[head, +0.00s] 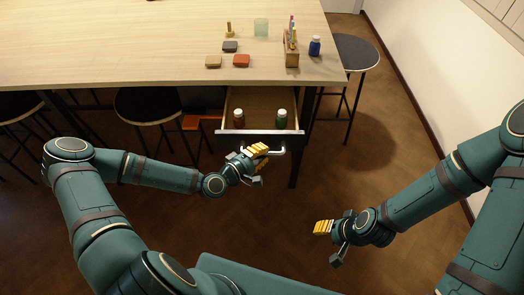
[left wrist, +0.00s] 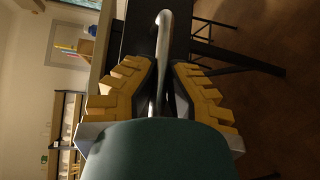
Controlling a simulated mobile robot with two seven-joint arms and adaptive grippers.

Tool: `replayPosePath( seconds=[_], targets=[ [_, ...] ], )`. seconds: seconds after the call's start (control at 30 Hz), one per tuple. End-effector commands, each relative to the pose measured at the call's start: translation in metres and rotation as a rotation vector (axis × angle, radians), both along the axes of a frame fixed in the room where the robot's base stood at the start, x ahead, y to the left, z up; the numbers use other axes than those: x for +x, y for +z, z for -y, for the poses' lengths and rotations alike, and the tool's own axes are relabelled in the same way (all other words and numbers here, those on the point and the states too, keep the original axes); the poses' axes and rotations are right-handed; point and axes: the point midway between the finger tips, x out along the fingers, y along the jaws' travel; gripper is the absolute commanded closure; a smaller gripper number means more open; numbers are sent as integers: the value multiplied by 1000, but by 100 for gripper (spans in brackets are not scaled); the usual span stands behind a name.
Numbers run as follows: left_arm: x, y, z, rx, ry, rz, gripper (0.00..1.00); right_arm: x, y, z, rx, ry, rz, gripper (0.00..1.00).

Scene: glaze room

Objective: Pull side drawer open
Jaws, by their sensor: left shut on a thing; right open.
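The side drawer (head: 251,103) stands pulled out from under the table's front edge, with its inside showing. Two small jars stand in it, a red-brown one (head: 239,119) and a green one (head: 281,119), both with pale caps. My left gripper (head: 262,152) is at the drawer's dark front and is shut on its metal bar handle (head: 278,150). In the left wrist view the handle (left wrist: 164,30) runs between the yellow fingers. My right gripper (head: 328,238) is open and empty, low and to the right, well apart from the drawer.
The wooden table (head: 130,45) carries several small blocks, a pale green cup (head: 261,27), a wooden holder (head: 292,55) with sticks and a blue jar (head: 314,46). Black stools stand at left (head: 147,106) and right (head: 355,55). The floor before the drawer is clear.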

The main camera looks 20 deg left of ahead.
Motion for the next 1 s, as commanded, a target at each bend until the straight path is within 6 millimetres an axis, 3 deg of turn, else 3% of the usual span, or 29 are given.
replayPosePath(
  seconds=[0.1, 0.13, 0.2, 0.63, 1.0],
  targets=[
    [-1, 0, 2, -1, -7, -2, 100, 0, 0, 0, 0, 0, 0, 57],
    [-1, 0, 2, -1, -7, -2, 78, 0, 0, 0, 0, 0, 0, 57],
    [0, 0, 2, -2, -6, -1, 57, 0, 0, 0, 0, 0, 0, 57],
    [-7, 1, -5, 0, 0, -1, 57, 0, 0, 0, 0, 0, 0, 57],
    [-68, 11, -40, 1, 2, -2, 57, 0, 0, 0, 0, 0, 0, 57]
  ],
)
